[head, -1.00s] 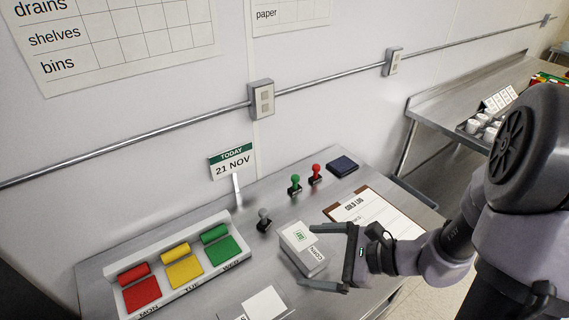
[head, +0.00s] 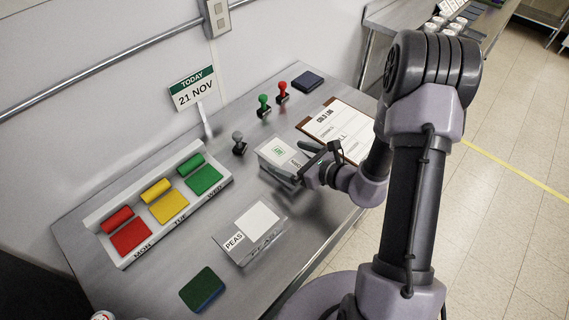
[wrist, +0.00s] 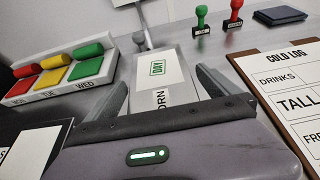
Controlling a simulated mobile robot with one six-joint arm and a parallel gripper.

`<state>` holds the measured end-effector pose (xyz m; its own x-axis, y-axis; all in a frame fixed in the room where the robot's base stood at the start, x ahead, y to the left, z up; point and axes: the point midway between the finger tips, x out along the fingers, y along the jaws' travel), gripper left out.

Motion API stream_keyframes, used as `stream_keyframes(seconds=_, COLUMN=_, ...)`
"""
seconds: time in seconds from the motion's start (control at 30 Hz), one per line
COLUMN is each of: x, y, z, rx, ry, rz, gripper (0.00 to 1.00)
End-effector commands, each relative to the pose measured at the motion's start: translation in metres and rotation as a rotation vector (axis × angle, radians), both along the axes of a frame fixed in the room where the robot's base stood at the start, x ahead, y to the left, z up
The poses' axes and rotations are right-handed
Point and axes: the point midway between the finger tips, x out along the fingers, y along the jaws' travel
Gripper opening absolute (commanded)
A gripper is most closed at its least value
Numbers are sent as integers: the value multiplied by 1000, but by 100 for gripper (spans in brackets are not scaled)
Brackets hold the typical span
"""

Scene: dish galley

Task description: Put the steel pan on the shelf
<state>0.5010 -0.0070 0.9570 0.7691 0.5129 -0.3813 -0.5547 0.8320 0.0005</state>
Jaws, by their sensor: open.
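I cannot make out a steel pan or a shelf for certain. A grey box-shaped container marked CORN (head: 279,152), with a white top and a green-framed label, sits on the steel table. A similar container marked PEAS (head: 252,238) sits nearer the front. My gripper (head: 298,166) is open at the right end of the CORN container. In the wrist view the CORN container (wrist: 163,72) lies between and beyond my two spread fingers. Whether the fingers touch it I cannot tell.
A day rack (head: 203,205) with red, yellow and green pads stands at left. A date sign (head: 193,88), grey stamp (head: 239,144), green stamp (head: 263,106), red stamp (head: 282,91) and dark pad (head: 308,80) are behind. A clipboard (head: 331,122) lies right; a green sponge-like block (head: 201,289) lies in front.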

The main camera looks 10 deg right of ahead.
Motion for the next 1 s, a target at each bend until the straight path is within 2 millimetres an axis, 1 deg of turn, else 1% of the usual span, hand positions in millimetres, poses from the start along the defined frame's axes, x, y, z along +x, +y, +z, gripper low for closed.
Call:
stream_keyframes(seconds=0.03, x=6, y=7, z=-9, rx=0, ry=0, rz=4, gripper=100)
stream_keyframes(seconds=0.13, x=18, y=14, z=-12, rx=-1, ry=-1, rz=3, gripper=100)
stream_keyframes(seconds=0.2, x=21, y=16, z=-13, rx=0, ry=0, rz=3, gripper=100)
stream_keyframes(seconds=0.37, x=21, y=16, z=-12, rx=0, ry=0, rz=1, gripper=100)
stream_keyframes(seconds=0.4, x=21, y=16, z=-12, rx=0, ry=0, rz=1, gripper=96)
stream_keyframes(seconds=0.47, x=21, y=16, z=-12, rx=0, ry=0, rz=1, gripper=84)
stream_keyframes(seconds=0.5, x=21, y=16, z=-12, rx=0, ry=0, rz=1, gripper=76)
stream_keyframes(seconds=0.67, x=21, y=16, z=-12, rx=0, ry=0, rz=2, gripper=45)
stream_keyframes(seconds=0.7, x=21, y=16, z=-12, rx=0, ry=0, rz=2, gripper=37)
stream_keyframes(seconds=0.77, x=21, y=16, z=-12, rx=0, ry=0, rz=2, gripper=25)
stream_keyframes(seconds=0.8, x=21, y=15, z=-12, rx=-1, ry=1, rz=2, gripper=18)
stream_keyframes(seconds=0.83, x=21, y=15, z=-12, rx=0, ry=-1, rz=1, gripper=14)
stream_keyframes(seconds=1.0, x=21, y=15, z=-12, rx=0, ry=-1, rz=1, gripper=14)
